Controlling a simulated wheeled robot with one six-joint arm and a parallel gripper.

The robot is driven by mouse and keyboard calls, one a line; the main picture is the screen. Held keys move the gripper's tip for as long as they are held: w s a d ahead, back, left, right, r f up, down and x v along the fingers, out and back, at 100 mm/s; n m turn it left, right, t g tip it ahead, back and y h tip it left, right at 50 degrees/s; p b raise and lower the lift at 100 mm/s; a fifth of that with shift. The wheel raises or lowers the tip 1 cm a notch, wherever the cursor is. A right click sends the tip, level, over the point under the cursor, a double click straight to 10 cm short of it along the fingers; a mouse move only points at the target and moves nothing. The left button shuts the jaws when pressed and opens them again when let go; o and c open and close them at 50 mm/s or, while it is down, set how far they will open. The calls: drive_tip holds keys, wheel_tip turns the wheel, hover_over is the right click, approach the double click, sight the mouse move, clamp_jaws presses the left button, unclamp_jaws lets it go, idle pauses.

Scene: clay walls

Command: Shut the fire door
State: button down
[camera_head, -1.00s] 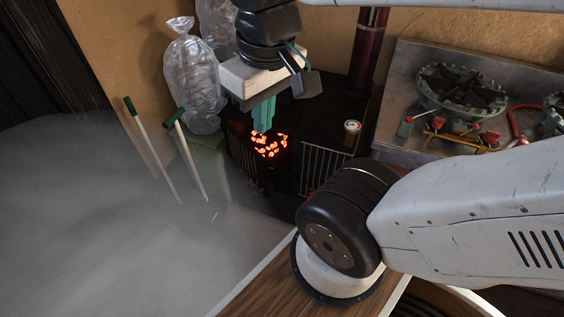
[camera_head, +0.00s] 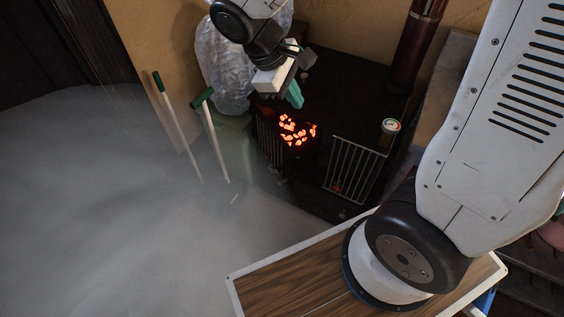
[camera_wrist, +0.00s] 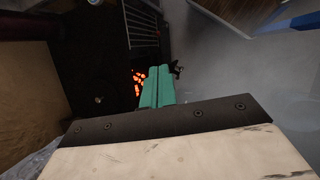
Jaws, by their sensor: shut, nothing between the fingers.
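The black stove (camera_head: 345,75) stands against the clay wall, with glowing orange coals (camera_head: 297,130) showing at its front. A barred panel (camera_head: 355,170) is right of the coals and another (camera_head: 268,140) is left of them. I cannot tell which part is the fire door or how far open it stands. My gripper (camera_head: 296,95), with green fingers, is shut and empty, above and behind the coals in the head view. In the wrist view my green fingers (camera_wrist: 158,87) overlap the view of the coals (camera_wrist: 138,82), and a barred panel (camera_wrist: 141,24) is beyond. No contact is visible.
Two green-handled tools (camera_head: 176,125) (camera_head: 215,140) lean left of the stove. A clear plastic bag (camera_head: 222,65) stands behind them. A round gauge (camera_head: 390,126) sits on the stove top near the dark red flue pipe (camera_head: 418,40). The grey floor at left is clear.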

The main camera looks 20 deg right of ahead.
drive_tip(key=w+a+f+n+h, duration=0.2)
drive_tip(key=w+a+f+n, duration=0.1)
drive_tip(key=f, duration=0.4)
drive_tip(key=w+a+f+n+h, duration=0.1)
drive_tip(key=w+a+f+n, duration=0.25)
drive_tip(key=f, duration=0.35)
drive_tip(key=n+t+h, duration=0.1)
drive_tip(key=n+t, duration=0.1)
drive_tip(key=n, duration=0.3)
approach(289, 164)
wheel_tip(289, 164, down, 5)
drive_tip(key=d, duration=0.3)
drive_tip(key=shift+w+d+r, duration=0.2)
drive_tip(key=shift+w+d, duration=0.1)
drive_tip(key=shift+d, duration=0.15)
drive_tip(key=shift+d, duration=0.1)
